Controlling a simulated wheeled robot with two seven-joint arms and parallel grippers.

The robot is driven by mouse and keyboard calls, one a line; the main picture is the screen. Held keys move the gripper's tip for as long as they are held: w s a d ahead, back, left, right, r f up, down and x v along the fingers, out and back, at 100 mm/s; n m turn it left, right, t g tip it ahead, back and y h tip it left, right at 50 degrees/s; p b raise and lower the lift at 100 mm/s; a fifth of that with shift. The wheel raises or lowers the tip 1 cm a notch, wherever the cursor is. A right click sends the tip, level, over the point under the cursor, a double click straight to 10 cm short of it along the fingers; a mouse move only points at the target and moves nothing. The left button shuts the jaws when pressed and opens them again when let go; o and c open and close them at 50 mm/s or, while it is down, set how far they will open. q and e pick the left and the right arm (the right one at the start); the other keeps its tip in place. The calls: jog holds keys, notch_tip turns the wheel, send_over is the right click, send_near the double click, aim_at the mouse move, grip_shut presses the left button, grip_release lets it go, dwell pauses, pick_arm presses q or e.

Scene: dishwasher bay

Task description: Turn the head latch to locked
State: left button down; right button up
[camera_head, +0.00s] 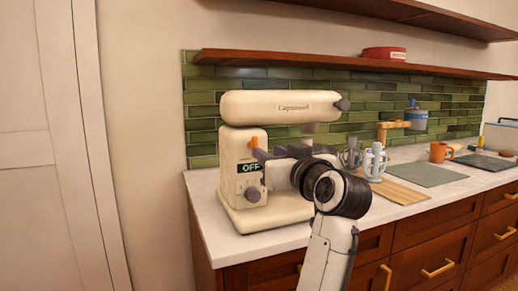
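A cream stand mixer (278,104) stands on the pale counter with its head level. A small orange lever (253,142), which looks like the head latch, sticks up on the mixer's column above an OFF label (250,167). My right gripper (260,163) reaches in from the right in front of the column. Its dark fingers look apart, with their tips just below and to the right of the orange lever. I cannot tell whether they touch the mixer. My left gripper is not in view.
A grey knob (252,195) sits low on the mixer's column. Whisk-like attachments (375,162), a wooden board (400,192), a grey mat (431,174) and an orange mug (439,152) stand to the right. A wooden shelf (290,58) hangs above the mixer.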

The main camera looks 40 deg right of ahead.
aim_at(256, 145)
jog(key=x, duration=0.7)
grip_shut()
